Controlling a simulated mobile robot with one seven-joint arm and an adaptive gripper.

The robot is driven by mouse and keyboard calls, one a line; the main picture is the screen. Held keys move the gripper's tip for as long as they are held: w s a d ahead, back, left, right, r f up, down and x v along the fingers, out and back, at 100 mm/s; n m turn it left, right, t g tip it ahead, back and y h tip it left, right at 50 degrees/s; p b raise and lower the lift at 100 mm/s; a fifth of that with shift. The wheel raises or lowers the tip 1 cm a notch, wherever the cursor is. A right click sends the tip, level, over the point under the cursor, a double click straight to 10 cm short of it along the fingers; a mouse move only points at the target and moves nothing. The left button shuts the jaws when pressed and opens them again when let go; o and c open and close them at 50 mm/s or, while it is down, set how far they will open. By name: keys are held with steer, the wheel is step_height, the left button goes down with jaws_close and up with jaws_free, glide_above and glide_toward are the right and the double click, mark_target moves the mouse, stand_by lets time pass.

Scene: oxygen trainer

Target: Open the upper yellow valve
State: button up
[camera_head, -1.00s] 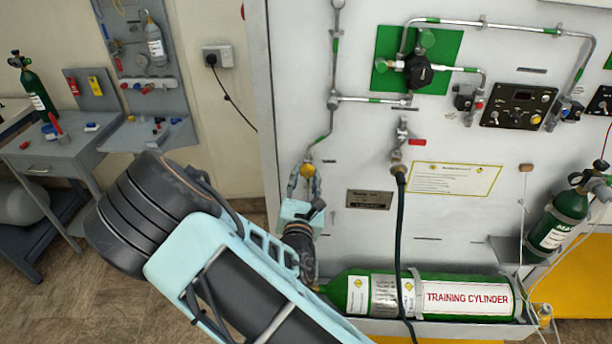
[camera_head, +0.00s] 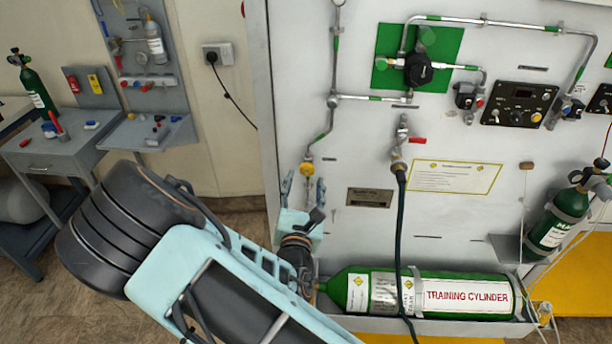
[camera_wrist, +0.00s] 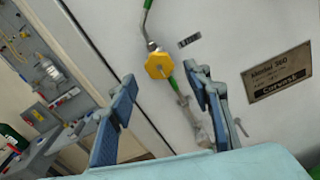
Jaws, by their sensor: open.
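The yellow valve (camera_head: 306,168) is a small knob at the lower end of a green-banded metal pipe on the white panel. In the wrist view the yellow valve (camera_wrist: 159,66) is a faceted knob near the top middle, seen face on. My gripper (camera_head: 304,184) is open, its fingers pointing up just below the knob in the head view. In the wrist view my gripper (camera_wrist: 161,76) has one blue-padded finger on each side, with the knob between and beyond the tips. It holds nothing, and I see no contact with the knob.
A dark hose (camera_head: 401,240) hangs right of my gripper. The green training cylinder (camera_head: 440,296) lies on a shelf below. A nameplate (camera_wrist: 279,73) is on the panel to the right. A grey bench (camera_head: 55,150) stands at left.

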steer(key=s, duration=0.8)
steer(key=shift+s+a, duration=0.15)
steer(key=shift+s, duration=0.05)
